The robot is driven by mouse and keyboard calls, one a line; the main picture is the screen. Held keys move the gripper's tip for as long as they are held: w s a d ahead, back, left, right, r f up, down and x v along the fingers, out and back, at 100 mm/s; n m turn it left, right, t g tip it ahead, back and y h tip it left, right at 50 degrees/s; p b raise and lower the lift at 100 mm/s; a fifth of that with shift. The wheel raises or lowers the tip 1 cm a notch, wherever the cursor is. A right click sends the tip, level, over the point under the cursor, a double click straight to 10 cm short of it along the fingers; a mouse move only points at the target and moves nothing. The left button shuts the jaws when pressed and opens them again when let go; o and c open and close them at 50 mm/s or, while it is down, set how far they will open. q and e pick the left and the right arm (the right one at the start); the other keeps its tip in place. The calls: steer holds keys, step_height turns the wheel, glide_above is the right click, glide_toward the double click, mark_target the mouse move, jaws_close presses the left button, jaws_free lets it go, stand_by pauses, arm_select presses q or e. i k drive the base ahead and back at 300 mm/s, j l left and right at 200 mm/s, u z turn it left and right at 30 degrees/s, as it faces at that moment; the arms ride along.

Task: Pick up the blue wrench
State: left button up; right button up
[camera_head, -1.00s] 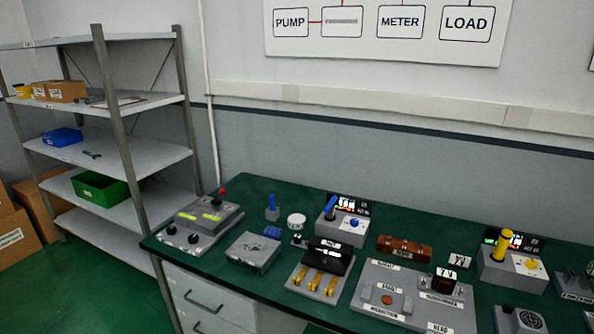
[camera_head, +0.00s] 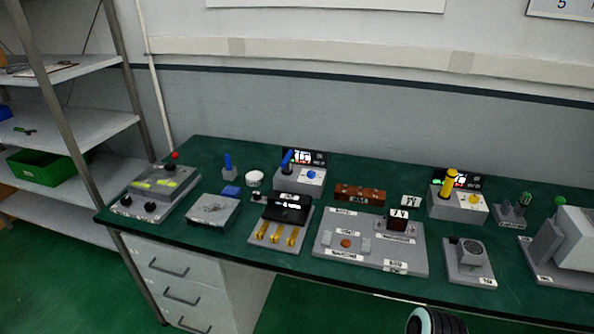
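I cannot pick out a clear wrench shape on the green bench (camera_head: 215,245). A blue upright handle (camera_head: 227,162) stands in a small grey block at the back left of the bench. A second blue handle (camera_head: 287,160), slightly tilted, stands on a grey box (camera_head: 299,178) with a lit display and a blue knob. A low blue piece (camera_head: 231,191) lies behind a flat grey plate. Neither of my grippers is in view. Only a dark rounded part of mine with a pale ring shows at the bottom right edge.
A grey control box (camera_head: 160,185) with a red button stands at the bench's left end. A metal shelf (camera_head: 90,135) holds a green bin (camera_head: 45,168) at left.

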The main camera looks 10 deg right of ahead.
mark_target(287, 163)
steer(key=i+l+z, duration=0.85)
steer(key=i+j, duration=0.05)
steer(key=j, duration=0.05)
